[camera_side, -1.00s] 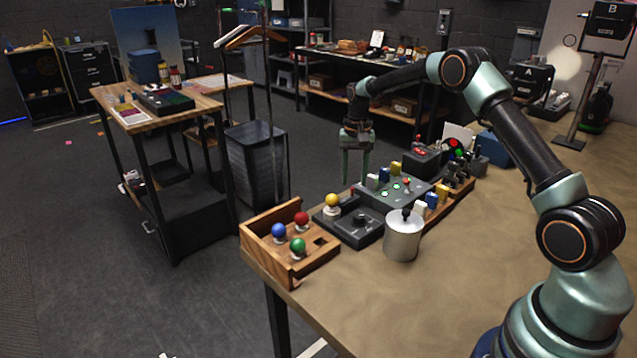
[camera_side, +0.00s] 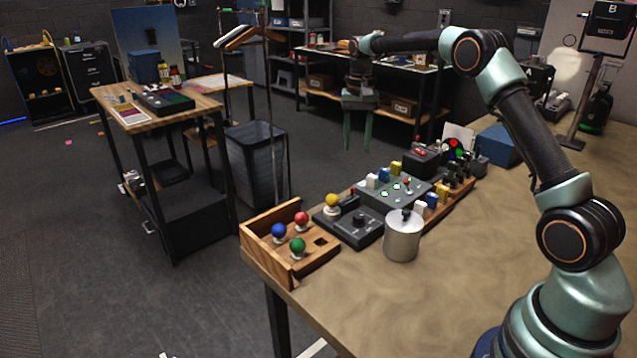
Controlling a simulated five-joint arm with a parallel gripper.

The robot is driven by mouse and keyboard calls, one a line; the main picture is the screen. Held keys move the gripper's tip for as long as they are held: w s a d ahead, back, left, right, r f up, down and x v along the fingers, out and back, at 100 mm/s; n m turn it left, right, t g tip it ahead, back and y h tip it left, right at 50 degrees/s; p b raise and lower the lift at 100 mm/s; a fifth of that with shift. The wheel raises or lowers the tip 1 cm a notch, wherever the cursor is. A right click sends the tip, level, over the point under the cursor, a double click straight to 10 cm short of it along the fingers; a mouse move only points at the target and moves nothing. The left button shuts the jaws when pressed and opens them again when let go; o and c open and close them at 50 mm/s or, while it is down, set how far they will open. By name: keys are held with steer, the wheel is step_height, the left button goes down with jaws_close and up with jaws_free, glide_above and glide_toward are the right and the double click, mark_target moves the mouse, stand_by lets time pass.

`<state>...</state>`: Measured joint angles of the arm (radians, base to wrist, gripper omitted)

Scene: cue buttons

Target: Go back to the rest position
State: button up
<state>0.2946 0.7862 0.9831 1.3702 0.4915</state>
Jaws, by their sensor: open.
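My gripper (camera_side: 357,146) hangs pointing down, open and empty, with its two green fingers apart. In the picture it is above and behind the row of control boxes, touching nothing. My arm reaches from the lower right, up and over to the left. Below the gripper on the table are a grey button panel (camera_side: 376,199) with small lit buttons, and a dark box with a knob (camera_side: 350,231). A wooden tray (camera_side: 316,262) with red, blue and green balls stands at the table's left corner. A yellow ball (camera_side: 332,200) stands on the dark box's left part.
A metal canister (camera_side: 403,238) stands in front of the panel. A dark box with a red button (camera_side: 420,158) and a blue box (camera_side: 499,146) are farther back. The tan table (camera_side: 450,280) is clear at the front right. A wooden cart (camera_side: 150,115) stands apart at left.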

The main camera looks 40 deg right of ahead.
steer(key=s+a+r+n+t, duration=0.3)
steer(key=s+a+r+n, duration=0.1)
steer(key=s+a+r, duration=0.55)
steer(key=s+a+f+n+t, duration=0.1)
steer(key=s+a+n, duration=0.1)
steer(key=s, duration=0.5)
steer(key=s+a+f+n+t, duration=0.1)
steer(key=s+a+n, duration=0.2)
steer(key=s, duration=0.3)
steer(key=shift+s+a+f+t, duration=0.25)
steer(key=shift+s+a+t, duration=0.1)
steer(key=shift+a, duration=0.25)
